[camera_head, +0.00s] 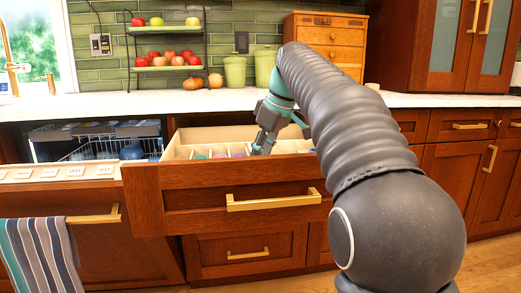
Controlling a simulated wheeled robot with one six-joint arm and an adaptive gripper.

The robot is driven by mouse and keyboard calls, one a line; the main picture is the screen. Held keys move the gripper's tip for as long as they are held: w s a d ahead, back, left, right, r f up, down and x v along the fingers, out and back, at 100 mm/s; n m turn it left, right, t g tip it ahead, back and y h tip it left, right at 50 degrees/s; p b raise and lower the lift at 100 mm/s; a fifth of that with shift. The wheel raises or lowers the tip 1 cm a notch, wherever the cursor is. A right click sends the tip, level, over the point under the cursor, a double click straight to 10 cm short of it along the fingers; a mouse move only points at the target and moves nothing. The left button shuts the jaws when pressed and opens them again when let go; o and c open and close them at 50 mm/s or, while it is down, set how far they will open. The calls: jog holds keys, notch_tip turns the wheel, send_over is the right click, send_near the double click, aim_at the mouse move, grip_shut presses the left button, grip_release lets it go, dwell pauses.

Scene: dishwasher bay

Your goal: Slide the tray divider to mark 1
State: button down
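A pulled-out wooden drawer (175,197) holds a pale tray (180,152) split into compartments by thin upright walls. Small coloured items, greenish and purple (238,155), show low inside the compartments. I cannot tell which wall is the sliding divider, and no numbered mark is readable. The drawer's front panel hides the tray floor. My gripper (260,150) points down into the drawer, its fingertips at the level of the compartment walls right of the purple item. The fingers are small and partly merged with the tray, so their opening and any contact with a wall are unclear.
An open dishwasher (90,150) with a rack stands left of the drawer, its door bearing a striped towel (42,257). The white counter (120,103) behind carries a fruit stand (165,68), green canisters (235,71) and a small wooden chest (330,43).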

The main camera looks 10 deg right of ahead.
jog(key=shift+a, duration=0.2)
jog(key=c, duration=0.9)
grip_release()
jog(key=shift+a, duration=0.2)
jog(key=shift+o, duration=0.2)
jog(key=shift+d, duration=0.15)
jog(key=shift+d+r, duration=0.1)
jog(key=shift+r, duration=0.1)
jog(key=v, duration=1.1)
jog(key=shift+r, duration=0.25)
jog(key=shift+s+d, duration=0.1)
jog(key=shift+s, duration=0.05)
